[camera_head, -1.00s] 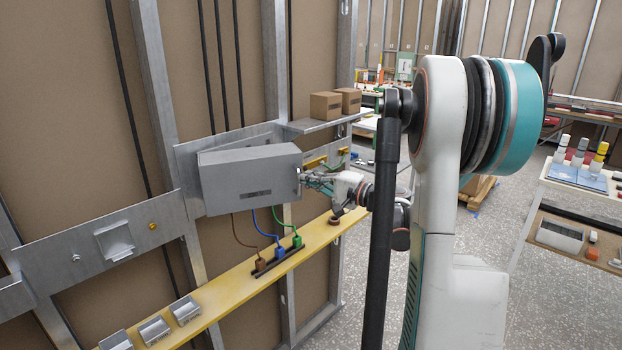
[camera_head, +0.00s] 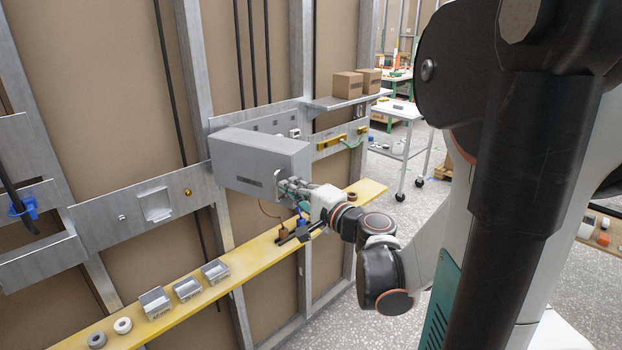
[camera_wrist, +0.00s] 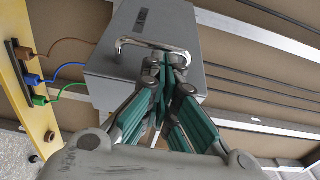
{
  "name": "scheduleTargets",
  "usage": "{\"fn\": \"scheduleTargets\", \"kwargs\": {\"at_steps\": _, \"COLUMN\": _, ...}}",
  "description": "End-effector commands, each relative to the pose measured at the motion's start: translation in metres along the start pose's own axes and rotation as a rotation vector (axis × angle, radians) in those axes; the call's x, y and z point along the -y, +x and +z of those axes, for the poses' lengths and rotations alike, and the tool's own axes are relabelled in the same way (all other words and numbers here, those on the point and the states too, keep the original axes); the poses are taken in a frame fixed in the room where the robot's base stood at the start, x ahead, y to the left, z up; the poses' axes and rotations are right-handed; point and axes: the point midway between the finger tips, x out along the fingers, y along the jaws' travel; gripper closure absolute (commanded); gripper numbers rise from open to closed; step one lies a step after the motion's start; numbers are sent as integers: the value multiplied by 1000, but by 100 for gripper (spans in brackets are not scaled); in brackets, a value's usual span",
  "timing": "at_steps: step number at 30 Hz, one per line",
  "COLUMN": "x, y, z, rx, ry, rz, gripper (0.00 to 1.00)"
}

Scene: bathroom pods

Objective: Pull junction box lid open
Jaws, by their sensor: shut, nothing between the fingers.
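The grey junction box (camera_head: 240,168) is mounted on the metal wall plate, its large labelled lid face showing. I cannot tell whether the lid stands ajar. In the wrist view the lid (camera_wrist: 122,72) carries a metal bar handle (camera_wrist: 128,42). My gripper (camera_head: 291,187) is at the right end of the lid face, at the handle. In the wrist view my gripper (camera_wrist: 168,62) is shut, its green-padded fingers together and empty. The fingertips overlap the right part of the handle. Whether they touch it or sit behind it is hidden.
A yellow ledge (camera_head: 228,262) runs below the box, with brown, blue and green wires ending in connectors (camera_wrist: 32,79). Metal trays (camera_head: 187,288) stand on it. Cardboard boxes (camera_head: 348,84) sit on a shelf to the right. A white cart (camera_head: 400,108) stands behind; floor is free beside it.

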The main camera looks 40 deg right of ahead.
Motion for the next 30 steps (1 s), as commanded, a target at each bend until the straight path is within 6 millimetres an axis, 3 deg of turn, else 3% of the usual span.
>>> {"fn": "scheduleTargets", "kwargs": {"at_steps": 3, "x": 1, "y": 3, "z": 25, "rx": 7, "ry": 1, "rz": -1, "gripper": 100}}
{"fn": "scheduleTargets", "kwargs": {"at_steps": 10, "x": 1, "y": 9, "z": 53, "rx": 7, "ry": 1, "rz": -1, "gripper": 100}}
{"fn": "scheduleTargets", "kwargs": {"at_steps": 15, "x": 2, "y": 12, "z": 62, "rx": 4, "ry": 1, "rz": -1, "gripper": 100}}
{"fn": "scheduleTargets", "kwargs": {"at_steps": 30, "x": 2, "y": 14, "z": 63, "rx": 1, "ry": 2, "rz": -2, "gripper": 100}}
